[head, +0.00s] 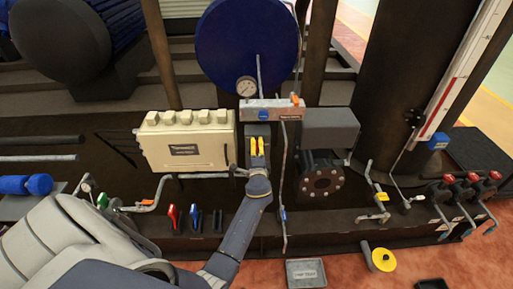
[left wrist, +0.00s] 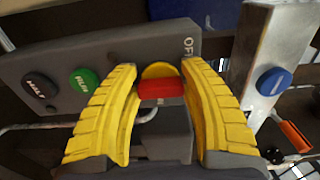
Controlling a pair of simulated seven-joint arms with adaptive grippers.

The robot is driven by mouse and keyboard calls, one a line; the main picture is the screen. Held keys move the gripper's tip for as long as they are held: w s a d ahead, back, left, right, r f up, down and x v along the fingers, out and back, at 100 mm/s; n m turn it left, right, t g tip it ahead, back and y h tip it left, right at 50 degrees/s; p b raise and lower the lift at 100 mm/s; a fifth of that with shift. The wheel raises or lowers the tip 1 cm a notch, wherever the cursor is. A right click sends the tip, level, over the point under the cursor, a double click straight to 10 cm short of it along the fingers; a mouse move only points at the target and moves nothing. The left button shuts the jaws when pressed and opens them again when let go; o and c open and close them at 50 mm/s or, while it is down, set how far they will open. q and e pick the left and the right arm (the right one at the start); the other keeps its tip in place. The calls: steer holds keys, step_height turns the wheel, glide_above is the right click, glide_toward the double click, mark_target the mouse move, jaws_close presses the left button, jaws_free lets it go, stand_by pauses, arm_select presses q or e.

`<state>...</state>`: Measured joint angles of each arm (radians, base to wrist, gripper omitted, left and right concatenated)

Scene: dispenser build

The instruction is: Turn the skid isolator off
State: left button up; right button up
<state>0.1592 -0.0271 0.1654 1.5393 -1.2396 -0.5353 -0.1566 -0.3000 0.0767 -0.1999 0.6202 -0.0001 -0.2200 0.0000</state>
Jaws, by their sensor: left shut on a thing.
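The skid isolator is a red handle (left wrist: 161,89) on a yellow disc (left wrist: 158,70), set in a grey panel (left wrist: 110,60). The word OFF stands on the panel, up and right of the disc in the left wrist view. The handle lies roughly crosswise between the fingers there. My left gripper (left wrist: 160,92) has its yellow fingers on both sides of the handle and is shut on it. In the head view my left gripper (head: 257,147) is at the grey box below the blue vessel and hides the handle. My right gripper is not in view.
A green button (left wrist: 84,79) and a dark button (left wrist: 40,91) sit on the same panel. A cream box (head: 187,143) stands left of the gripper, and a flanged grey pump (head: 322,180) stands right. Pipes and levers line the front edge of the skid.

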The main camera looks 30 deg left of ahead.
arm_select(q)
steer(key=shift+a+r, duration=0.1)
stand_by(0.4)
steer(key=o, duration=1.2)
steer(key=shift+s+d, duration=0.2)
steer(key=shift+d, duration=0.05)
steer(key=v, duration=1.1)
steer(key=shift+s, duration=0.2)
steer(key=shift+d, duration=0.15)
